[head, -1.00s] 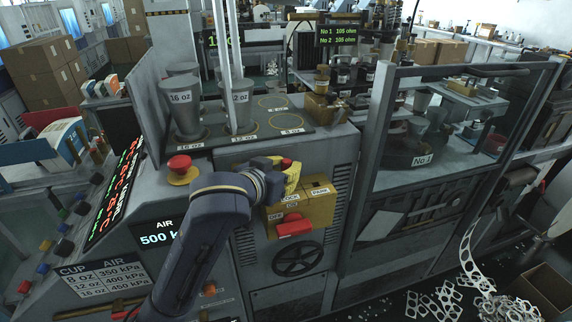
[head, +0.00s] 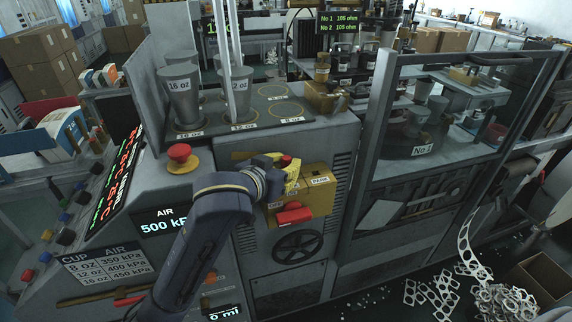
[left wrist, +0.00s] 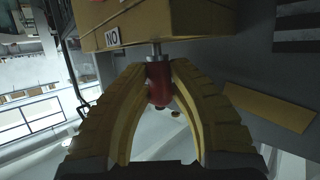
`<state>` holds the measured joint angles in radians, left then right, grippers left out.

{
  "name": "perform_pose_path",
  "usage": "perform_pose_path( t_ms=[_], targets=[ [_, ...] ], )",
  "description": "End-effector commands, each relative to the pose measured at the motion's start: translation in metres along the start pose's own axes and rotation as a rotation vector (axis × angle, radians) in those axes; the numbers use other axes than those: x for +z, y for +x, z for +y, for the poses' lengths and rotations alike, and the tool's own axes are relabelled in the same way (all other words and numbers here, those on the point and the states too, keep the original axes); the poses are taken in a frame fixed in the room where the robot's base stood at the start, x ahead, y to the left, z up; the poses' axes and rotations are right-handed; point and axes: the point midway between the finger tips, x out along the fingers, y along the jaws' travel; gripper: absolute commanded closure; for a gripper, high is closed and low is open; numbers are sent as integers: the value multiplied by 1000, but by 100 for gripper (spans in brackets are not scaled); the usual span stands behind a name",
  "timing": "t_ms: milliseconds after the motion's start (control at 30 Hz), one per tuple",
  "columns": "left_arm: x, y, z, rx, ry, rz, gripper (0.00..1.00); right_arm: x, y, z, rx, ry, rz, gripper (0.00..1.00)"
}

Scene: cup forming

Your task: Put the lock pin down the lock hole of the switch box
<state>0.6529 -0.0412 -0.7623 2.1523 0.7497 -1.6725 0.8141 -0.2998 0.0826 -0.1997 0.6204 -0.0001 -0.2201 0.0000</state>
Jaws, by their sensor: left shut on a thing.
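The yellow switch box (head: 317,200) is fixed to the front of the grey machine, with a PARK label and a red handle (head: 295,213) on its front. My left gripper (head: 290,172) is at the box's upper left, its yellow fingers covering part of the box. It is shut on the red lock pin (head: 286,160). In the left wrist view the pin's red body (left wrist: 158,83) sits between the fingers, and its metal shaft points at the switch box (left wrist: 165,22), which appears upside down. The shaft's end meets the box edge in the picture; the lock hole is hidden. My right gripper is not in view.
Metal cups (head: 180,98) stand on the machine top behind my arm. A red mushroom button (head: 180,155) is left of the gripper. A handwheel (head: 298,246) lies below the box. A framed glass guard (head: 445,110) stands to the right.

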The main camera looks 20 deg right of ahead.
Motion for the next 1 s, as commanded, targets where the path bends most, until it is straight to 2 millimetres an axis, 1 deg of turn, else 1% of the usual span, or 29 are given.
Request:
perform_pose_path(
  t_ms=[133, 167, 367, 600, 733, 867, 1000],
  targets=[
    [0, 0, 0, 0, 0, 0, 100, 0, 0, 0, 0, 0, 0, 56],
    [0, 0, 0, 0, 0, 0, 78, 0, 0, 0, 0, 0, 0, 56],
    [0, 0, 0, 0, 0, 0, 54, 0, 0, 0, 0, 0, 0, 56],
    [0, 0, 0, 0, 0, 0, 54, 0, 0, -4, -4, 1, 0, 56],
    [0, -7, 0, 0, -1, 2, 54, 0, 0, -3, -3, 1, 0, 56],
    [0, -23, 0, -1, 1, 2, 54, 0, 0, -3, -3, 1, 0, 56],
    [-1, -48, 0, 1, 1, 4, 54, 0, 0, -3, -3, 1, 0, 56]
  ],
)
